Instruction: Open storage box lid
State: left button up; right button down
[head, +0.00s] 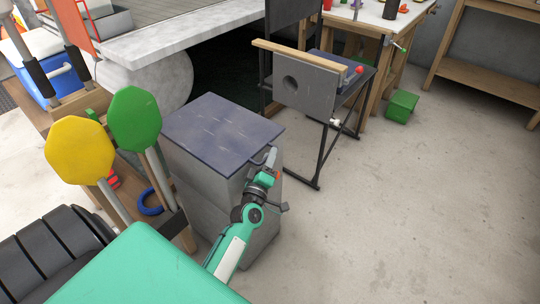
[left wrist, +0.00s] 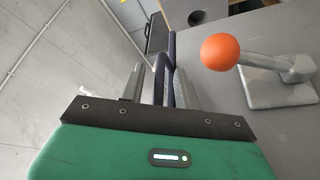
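The grey storage box (head: 190,184) stands on the floor in the middle of the head view. Its dark blue lid (head: 222,132) lies flat on top and looks closed. My left gripper (head: 266,157) is at the lid's right edge. In the left wrist view its two fingers (left wrist: 162,84) stand apart, with the thin dark blue lid edge (left wrist: 171,55) between them. A small gap shows on the left side of the edge, and contact on the other side is unclear. A grey lever with an orange ball (left wrist: 221,52) is on the box face, right of the fingers. My right gripper is out of view.
Yellow (head: 80,150) and green (head: 135,118) paddles stand left of the box. A dark metal stand with a grey panel (head: 305,86) is behind it to the right. A green bin (head: 402,104) sits under the workbench. Concrete floor at right is clear.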

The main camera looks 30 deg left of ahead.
pick_arm(q)
jog(key=shift+w+a+r, duration=0.15)
jog(key=shift+w+a, duration=0.05)
jog(key=shift+w, duration=0.4)
grip_shut()
jog(key=shift+r, duration=0.1)
